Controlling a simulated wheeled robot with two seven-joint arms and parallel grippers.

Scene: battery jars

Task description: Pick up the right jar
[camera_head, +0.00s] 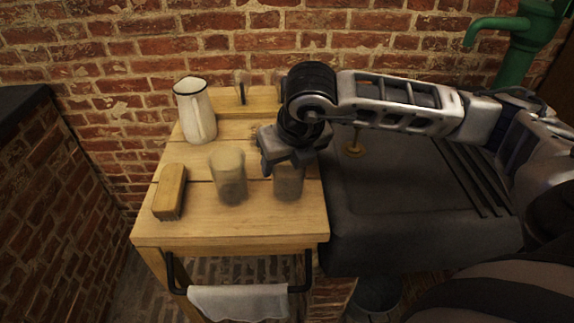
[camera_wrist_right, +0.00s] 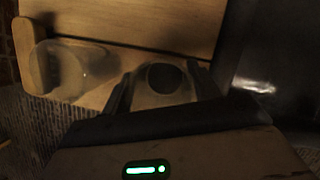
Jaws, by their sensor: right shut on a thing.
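The right jar (camera_head: 289,183) is a cloudy glass jar with a dark lower part, near the front right of the wooden table. My right gripper (camera_head: 284,160) is over it, with its fingers around the jar's upper part, shut on it. In the right wrist view the jar (camera_wrist_right: 163,80) shows between the fingers, with a dark round opening. The left jar (camera_head: 229,178), similar and cloudy, stands just left of it, apart from the gripper; it also shows in the right wrist view (camera_wrist_right: 72,66). I cannot tell whether the right jar touches the table. My left gripper is not in view.
A wooden brush (camera_head: 170,191) lies at the left of the table (camera_head: 240,231). A white enamel jug (camera_head: 195,110) stands behind it. A dark sink (camera_head: 400,190) adjoins the table's right. A white cloth (camera_head: 238,302) hangs on the front rail. A brick wall closes the back.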

